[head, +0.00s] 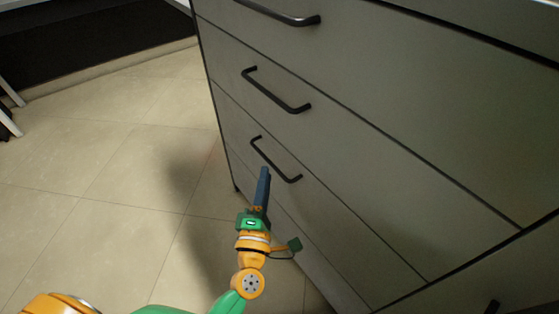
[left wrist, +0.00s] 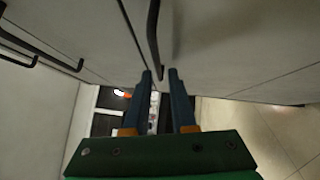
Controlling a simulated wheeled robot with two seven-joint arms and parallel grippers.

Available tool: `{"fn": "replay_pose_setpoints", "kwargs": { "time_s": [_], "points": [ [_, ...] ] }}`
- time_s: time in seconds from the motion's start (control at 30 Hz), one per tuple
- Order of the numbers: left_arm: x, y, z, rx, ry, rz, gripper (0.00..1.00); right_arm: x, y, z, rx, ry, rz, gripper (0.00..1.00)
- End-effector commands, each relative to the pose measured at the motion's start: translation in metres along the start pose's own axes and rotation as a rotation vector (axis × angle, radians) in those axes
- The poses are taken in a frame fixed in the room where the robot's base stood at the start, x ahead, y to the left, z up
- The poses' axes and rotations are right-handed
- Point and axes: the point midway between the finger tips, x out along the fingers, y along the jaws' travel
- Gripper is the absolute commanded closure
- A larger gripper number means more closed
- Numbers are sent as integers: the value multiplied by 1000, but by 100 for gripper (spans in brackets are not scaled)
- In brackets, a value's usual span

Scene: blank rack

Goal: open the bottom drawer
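The bottom drawer (head: 318,208) is a grey front low on the cabinet, and it looks shut. Its black bar handle (head: 275,163) shows in the head view. My left gripper (head: 264,172) is at this handle, its blue fingers pointing toward the drawer front. In the left wrist view the two fingers (left wrist: 160,74) stand apart. A black handle (left wrist: 153,35) comes down to the gap between their tips, nearer the left finger. I cannot tell whether a finger touches it. My right gripper is in neither view.
Above are a middle drawer with a handle (head: 275,92) and an upper one with a handle (head: 280,14), both shut. Another dark handle (head: 492,307) shows at the lower right. The tiled floor (head: 110,175) left of the cabinet is clear.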

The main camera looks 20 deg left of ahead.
Motion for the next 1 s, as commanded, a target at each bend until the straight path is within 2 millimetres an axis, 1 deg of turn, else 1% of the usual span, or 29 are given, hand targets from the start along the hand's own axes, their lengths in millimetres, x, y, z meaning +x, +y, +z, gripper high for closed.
{"fn": "replay_pose_setpoints", "kwargs": {
  "time_s": [0.03,0.2,0.33,0.4,0.57,0.6,0.67,0.7,1.0],
  "points": [
    [10,4,0,-1,1,5,76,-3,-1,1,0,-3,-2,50],
    [44,3,1,2,-1,3,76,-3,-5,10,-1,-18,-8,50],
    [59,2,1,5,-2,-1,76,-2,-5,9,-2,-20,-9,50],
    [62,2,1,6,-2,-1,76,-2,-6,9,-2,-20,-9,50],
    [62,2,1,7,-3,-2,76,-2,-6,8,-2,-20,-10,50],
    [62,2,1,7,-3,-2,78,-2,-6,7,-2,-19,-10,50],
    [62,2,1,7,-3,-2,95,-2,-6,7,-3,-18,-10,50],
    [62,2,1,7,-3,-2,100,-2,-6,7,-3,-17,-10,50],
    [62,2,1,8,-3,-3,100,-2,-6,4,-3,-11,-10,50]
  ]
}}
